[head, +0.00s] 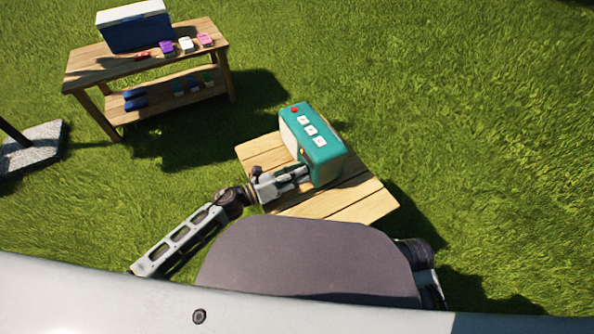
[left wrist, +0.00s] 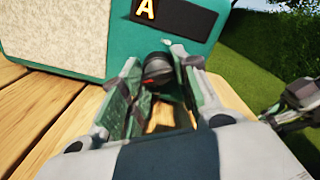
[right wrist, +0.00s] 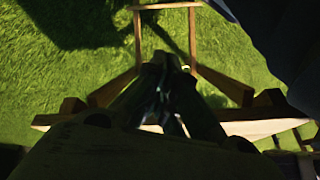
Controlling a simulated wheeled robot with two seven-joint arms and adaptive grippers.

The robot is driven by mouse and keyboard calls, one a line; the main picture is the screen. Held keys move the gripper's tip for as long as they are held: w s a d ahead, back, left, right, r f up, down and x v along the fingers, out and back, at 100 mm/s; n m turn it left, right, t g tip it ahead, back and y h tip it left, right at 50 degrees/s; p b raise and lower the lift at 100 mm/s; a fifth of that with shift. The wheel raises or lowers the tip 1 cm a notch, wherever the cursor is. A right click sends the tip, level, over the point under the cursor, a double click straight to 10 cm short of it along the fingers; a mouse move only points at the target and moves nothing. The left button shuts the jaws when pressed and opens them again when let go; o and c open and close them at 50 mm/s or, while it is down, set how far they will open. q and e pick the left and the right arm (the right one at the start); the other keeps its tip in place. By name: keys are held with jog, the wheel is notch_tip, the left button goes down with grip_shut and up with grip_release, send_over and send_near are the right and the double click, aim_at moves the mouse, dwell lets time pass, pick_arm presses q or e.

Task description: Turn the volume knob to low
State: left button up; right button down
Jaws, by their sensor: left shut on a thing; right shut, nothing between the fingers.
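A teal radio (head: 325,158) with a red button and several white buttons on top stands on the small wooden table. In the left wrist view the radio (left wrist: 110,62) shows a pale speaker cloth and a dark display with a letter A. The dark round volume knob (left wrist: 157,68) is on its front, below the display. My left gripper (left wrist: 158,88) is shut on the knob, its fingers on either side of it. The left gripper also shows at the radio's front in the head view (head: 303,172). My right gripper (right wrist: 165,125) is shut and empty, dark in shadow beside the table.
The small wooden table (head: 360,203) has bare planks around the radio. A wooden bench (head: 80,72) at the upper left holds a blue and white cooler (head: 133,28) and several small coloured items. A stone base (head: 32,150) with a pole stands at far left. Grass surrounds everything.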

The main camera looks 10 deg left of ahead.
dwell(0.3)
pick_arm(q)
jog(key=o, duration=1)
jog(key=shift+a, duration=0.1)
jog(key=shift+v, duration=5.95)
